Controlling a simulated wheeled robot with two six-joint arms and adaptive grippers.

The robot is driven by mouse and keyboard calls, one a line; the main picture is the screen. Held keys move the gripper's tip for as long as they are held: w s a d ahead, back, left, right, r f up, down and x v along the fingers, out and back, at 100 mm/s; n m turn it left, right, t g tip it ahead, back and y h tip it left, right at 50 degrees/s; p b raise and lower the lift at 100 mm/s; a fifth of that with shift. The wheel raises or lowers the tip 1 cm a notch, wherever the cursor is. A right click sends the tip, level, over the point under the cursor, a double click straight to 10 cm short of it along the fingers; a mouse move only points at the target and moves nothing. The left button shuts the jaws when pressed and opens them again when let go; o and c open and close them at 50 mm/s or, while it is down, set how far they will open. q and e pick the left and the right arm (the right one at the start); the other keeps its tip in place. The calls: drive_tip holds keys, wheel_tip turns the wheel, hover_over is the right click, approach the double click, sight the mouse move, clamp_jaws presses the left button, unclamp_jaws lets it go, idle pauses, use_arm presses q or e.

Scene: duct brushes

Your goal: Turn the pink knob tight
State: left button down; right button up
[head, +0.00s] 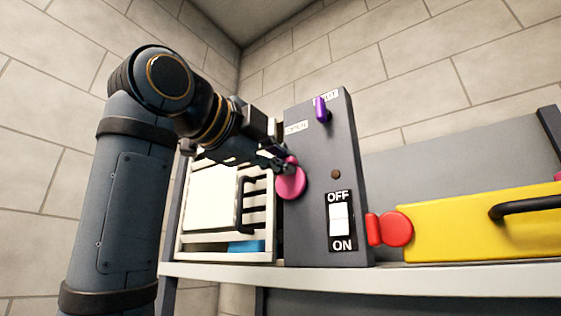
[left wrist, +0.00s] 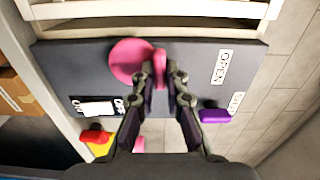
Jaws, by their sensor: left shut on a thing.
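The pink knob (head: 290,182) is on the front of a dark grey panel box (head: 312,130), on its left side. It has a round disc and a raised grip. My left gripper (head: 284,163) is at the knob's upper part and partly covers it. In the left wrist view my left gripper (left wrist: 161,78) has its two fingers on either side of the pink knob's grip, shut on it; the pink disc (left wrist: 130,60) shows to the left of the fingers. My right gripper is in neither view.
The panel also carries a purple lever (head: 321,108) near its top and a white OFF/ON switch (head: 340,219). A red knob (head: 396,229) and a yellow box (head: 480,222) are to the right. A white slatted unit (head: 212,198) stands left on the shelf (head: 400,278).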

use_arm(q)
drive_tip(key=shift+w+a+f+m+p, duration=0.1)
drive_tip(key=shift+m+p, duration=0.45)
drive_tip(key=shift+m, duration=4)
drive_tip(key=shift+w+a+m+p, duration=0.1)
drive_tip(key=shift+m+p, duration=0.45)
drive_tip(key=shift+m, duration=4)
drive_tip(key=shift+s, duration=0.1)
drive_tip(key=c, duration=1.4)
unclamp_jaws()
drive_tip(key=shift+f, duration=0.1)
drive_tip(key=v, duration=1.1)
drive_tip(key=shift+s+a, duration=0.25)
drive_tip(key=shift+s, duration=0.05)
